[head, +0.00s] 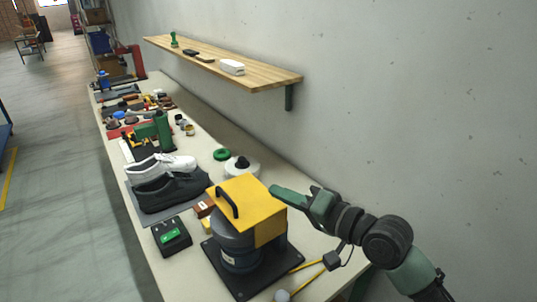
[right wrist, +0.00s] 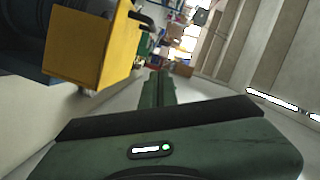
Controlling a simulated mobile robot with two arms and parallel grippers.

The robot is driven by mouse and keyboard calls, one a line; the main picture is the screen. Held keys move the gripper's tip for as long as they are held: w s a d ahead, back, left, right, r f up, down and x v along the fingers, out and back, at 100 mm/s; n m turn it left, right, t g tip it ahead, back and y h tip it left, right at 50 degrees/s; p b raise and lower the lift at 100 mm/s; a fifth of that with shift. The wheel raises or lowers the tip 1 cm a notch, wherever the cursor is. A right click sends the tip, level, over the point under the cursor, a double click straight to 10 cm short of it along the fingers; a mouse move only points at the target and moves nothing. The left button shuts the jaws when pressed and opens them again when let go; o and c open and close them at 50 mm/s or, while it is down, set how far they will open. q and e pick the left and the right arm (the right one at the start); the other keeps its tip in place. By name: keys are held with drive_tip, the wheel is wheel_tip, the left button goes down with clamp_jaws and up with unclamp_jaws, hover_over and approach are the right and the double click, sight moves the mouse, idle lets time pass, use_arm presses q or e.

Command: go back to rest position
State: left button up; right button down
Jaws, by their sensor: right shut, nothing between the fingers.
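My right gripper (head: 283,193) comes in from the right in the head view. Its green fingers are shut and empty, held beside the upper right edge of a yellow-topped machine (head: 241,199). In the right wrist view the closed fingers (right wrist: 157,88) point forward, and the yellow housing (right wrist: 92,45) of the machine stands to their upper left. I cannot tell in the head view whether the fingers touch it; in the wrist view they look apart from it. My left gripper is not in view.
The long table (head: 206,151) carries black shoes (head: 170,190), white shoes (head: 160,164), a black box with a green button (head: 171,236) and several tools. A wooden shelf (head: 270,80) juts from the wall above it. The floor (head: 55,200) at left is clear.

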drive_tip(key=s+d+f+n+g+h, duration=0.1)
drive_tip(key=s+d+f+n+h, duration=0.15)
drive_tip(key=s+f, duration=0.5)
drive_tip(key=s+d+f+n+g+h, duration=0.1)
drive_tip(key=s+d+f+g+h, duration=0.2)
drive_tip(key=f, duration=0.7)
drive_tip(key=s+d+f+g+h, duration=0.1)
drive_tip(key=s+d+f+h, duration=0.2)
drive_tip(key=s, duration=0.4)
drive_tip(key=s+d+f+n+g+h, duration=0.1)
drive_tip(key=s+d+f+g, duration=0.1)
drive_tip(key=s+d+f, duration=0.3)
drive_tip(key=s+d+f+g+h, duration=0.1)
drive_tip(key=s+d+f+h, duration=0.2)
drive_tip(key=s, duration=0.5)
wheel_tip(320, 180, down, 24)
drive_tip(key=f+b, duration=0.1)
drive_tip(key=b, duration=0.1)
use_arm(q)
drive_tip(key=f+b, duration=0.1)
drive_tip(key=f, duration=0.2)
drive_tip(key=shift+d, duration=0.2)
use_arm(e)
drive_tip(key=s+d+f+g, duration=0.2)
drive_tip(key=s+d+f, duration=0.1)
drive_tip(key=s+f, duration=1.4)
wheel_tip(320, 180, down, 2)
drive_tip(key=shift+s+d+f+n, duration=0.15)
drive_tip(key=shift+s+f+n, duration=0.1)
drive_tip(key=shift+s+n, duration=0.1)
